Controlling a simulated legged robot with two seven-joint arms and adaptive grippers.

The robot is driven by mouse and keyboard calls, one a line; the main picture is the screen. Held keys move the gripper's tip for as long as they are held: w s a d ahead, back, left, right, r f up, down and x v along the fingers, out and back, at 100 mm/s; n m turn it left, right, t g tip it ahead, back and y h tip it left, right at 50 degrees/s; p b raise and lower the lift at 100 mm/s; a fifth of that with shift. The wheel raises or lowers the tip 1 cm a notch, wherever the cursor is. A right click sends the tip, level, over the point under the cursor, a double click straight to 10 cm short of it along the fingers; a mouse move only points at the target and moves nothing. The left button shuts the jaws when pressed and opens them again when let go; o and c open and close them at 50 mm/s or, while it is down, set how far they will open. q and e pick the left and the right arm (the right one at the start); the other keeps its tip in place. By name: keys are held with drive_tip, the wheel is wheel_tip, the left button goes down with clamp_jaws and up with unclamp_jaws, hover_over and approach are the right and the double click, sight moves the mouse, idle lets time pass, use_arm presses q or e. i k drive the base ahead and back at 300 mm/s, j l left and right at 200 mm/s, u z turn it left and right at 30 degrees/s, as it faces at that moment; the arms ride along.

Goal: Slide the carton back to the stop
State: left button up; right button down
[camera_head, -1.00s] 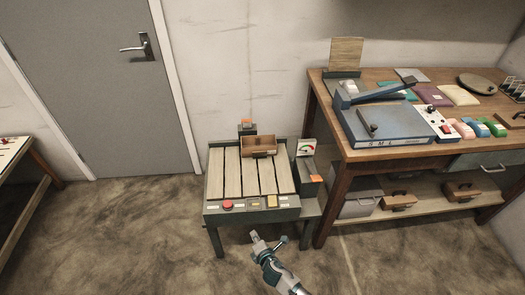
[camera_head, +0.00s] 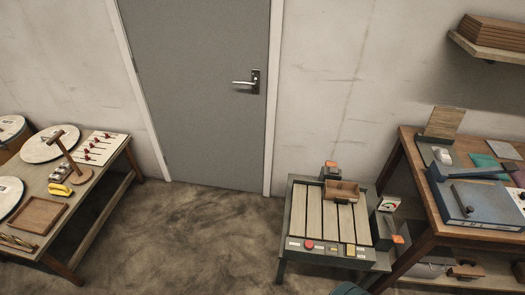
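The carton (camera_head: 341,197), a brown open-topped box, sits at the back of a low slatted roller stand (camera_head: 329,222), right of its middle. Behind it stands a small dark post with an orange top (camera_head: 330,166), just beyond the stand's back edge; I cannot tell whether the carton touches anything there. Neither gripper shows. Only a small teal piece of my own arm shows at the bottom edge, below the stand, well apart from the carton.
A red button (camera_head: 309,245) and a yellow one are on the stand's front panel. A gauge box (camera_head: 388,204) stands at its right. A workbench (camera_head: 413,215) is close on the right, another table (camera_head: 96,192) on the left. The floor between is clear.

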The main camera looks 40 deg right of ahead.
sight(342, 192)
drive_tip(key=i+z, duration=0.1)
drive_tip(key=i, duration=0.55)
drive_tip(key=i+j+z, duration=0.1)
drive_tip(key=i, duration=0.55)
drive_tip(key=i+z, duration=0.25)
drive_tip(key=z, duration=0.2)
drive_tip(key=i+z, duration=0.25)
drive_tip(key=z, duration=0.2)
drive_tip(key=i+j+z, duration=0.15)
drive_tip(key=z, duration=0.25)
drive_tip(key=i+j+z, duration=0.25)
drive_tip(key=z, duration=0.2)
